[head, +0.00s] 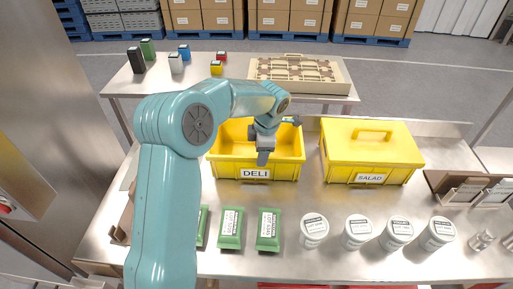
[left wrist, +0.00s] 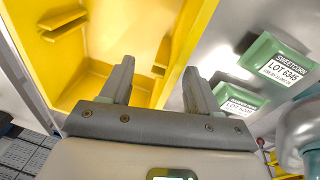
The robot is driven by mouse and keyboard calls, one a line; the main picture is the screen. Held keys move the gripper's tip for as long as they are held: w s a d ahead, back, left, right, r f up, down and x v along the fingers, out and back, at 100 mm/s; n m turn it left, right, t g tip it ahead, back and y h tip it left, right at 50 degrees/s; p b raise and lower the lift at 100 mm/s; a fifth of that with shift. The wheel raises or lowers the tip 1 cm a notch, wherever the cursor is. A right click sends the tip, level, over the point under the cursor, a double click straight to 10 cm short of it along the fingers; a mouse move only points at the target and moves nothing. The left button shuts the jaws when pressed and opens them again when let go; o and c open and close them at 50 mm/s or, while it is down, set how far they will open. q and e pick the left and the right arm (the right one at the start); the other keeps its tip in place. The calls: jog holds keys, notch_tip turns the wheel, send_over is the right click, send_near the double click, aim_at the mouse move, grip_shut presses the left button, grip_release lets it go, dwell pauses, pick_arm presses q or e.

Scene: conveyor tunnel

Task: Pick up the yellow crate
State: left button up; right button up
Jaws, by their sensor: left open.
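An open yellow crate labelled DELI (head: 226,169) stands on the steel table in the middle of the head view. A second yellow crate labelled SALAD (head: 345,152), closed by a lid with a handle, stands right of it. My left gripper (head: 263,158) is open, pointing down at the DELI crate's front wall. In the left wrist view my left gripper (left wrist: 158,68) has one finger over the crate's inside and one outside, with the yellow wall (left wrist: 189,42) between them. I cannot tell how far down the fingers reach. My right gripper is not in view.
Green sweetcorn packs (head: 230,228) and several white tubs (head: 358,231) line the table's front. A dark tray (head: 432,183) lies at right. Behind, another table holds small coloured containers (head: 176,64) and a beige tray (head: 342,88).

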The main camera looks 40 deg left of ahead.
aim_at(258, 177)
pick_arm(q)
jog(key=f+p, duration=0.1)
jog(key=f, duration=0.1)
jog(key=s+f, duration=0.1)
jog(key=shift+s+a+f+p, duration=0.1)
jog(key=shift+a+f+p, duration=0.1)
jog(key=shift+f+p, duration=0.15)
jog(key=shift+w+a+f, duration=0.1)
jog(key=shift+w+f, duration=0.1)
jog(key=shift+f, duration=0.3)
jog(key=shift+w+f, duration=0.15)
jog(key=shift+f, duration=0.45)
jog(key=shift+s, duration=0.15)
jog(key=shift+c, duration=1.2)
jog(key=c, duration=0.5)
grip_shut()
